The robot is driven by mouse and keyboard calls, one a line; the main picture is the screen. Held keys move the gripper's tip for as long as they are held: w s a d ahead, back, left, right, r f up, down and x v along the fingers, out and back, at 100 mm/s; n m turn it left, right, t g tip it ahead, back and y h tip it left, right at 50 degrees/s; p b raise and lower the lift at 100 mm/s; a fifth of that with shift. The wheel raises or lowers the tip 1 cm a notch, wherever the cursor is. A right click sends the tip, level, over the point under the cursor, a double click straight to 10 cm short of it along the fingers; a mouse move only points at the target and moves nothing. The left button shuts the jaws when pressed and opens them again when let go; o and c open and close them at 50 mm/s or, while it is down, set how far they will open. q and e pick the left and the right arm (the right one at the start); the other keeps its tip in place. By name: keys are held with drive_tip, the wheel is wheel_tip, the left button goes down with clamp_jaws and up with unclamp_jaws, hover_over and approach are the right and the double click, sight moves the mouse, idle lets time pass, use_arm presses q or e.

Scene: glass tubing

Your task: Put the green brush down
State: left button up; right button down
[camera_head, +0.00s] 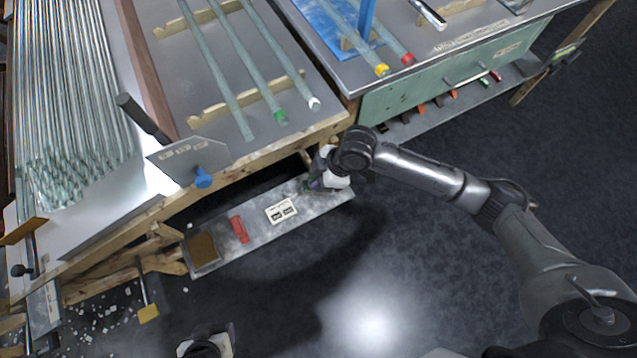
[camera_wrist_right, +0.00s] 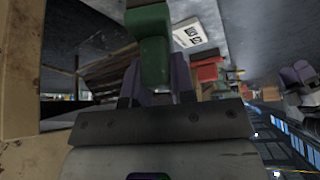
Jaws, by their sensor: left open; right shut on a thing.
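The green brush (camera_wrist_right: 153,45) shows in the right wrist view as a green block between the two purple-grey fingers of my right gripper (camera_wrist_right: 157,78). My right gripper is shut on it. In the head view the right gripper (camera_head: 318,182) is at the right end of the low grey shelf (camera_head: 258,243), under the bench edge. There the brush shows only as a small green bit, mostly hidden by the gripper. I cannot tell whether it touches the shelf. My left gripper (camera_head: 207,345) is partly in view at the bottom edge, away from the shelf; its fingertips are hard to make out.
On the shelf lie a white label card (camera_head: 281,211), a red object (camera_head: 239,229) and a brown patch (camera_head: 203,250). The bench above holds glass tubes (camera_head: 219,72) on wooden racks. A green cabinet (camera_head: 420,92) stands to the right. The dark floor in front is open.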

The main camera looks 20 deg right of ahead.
wheel_tip(320, 180, down, 3)
drive_tip(key=shift+f+b, duration=0.2)
drive_tip(key=shift+b, duration=0.65)
drive_tip(key=shift+r, duration=0.1)
drive_tip(key=c, duration=1)
unclamp_jaws()
drive_tip(key=shift+o, duration=0.2)
drive_tip(key=shift+d+r, duration=0.1)
drive_tip(key=shift+r, duration=0.05)
drive_tip(key=p+v, duration=0.5)
drive_tip(key=v, duration=0.6)
drive_tip(key=shift+r+p, duration=0.3)
drive_tip(key=shift+r, duration=0.05)
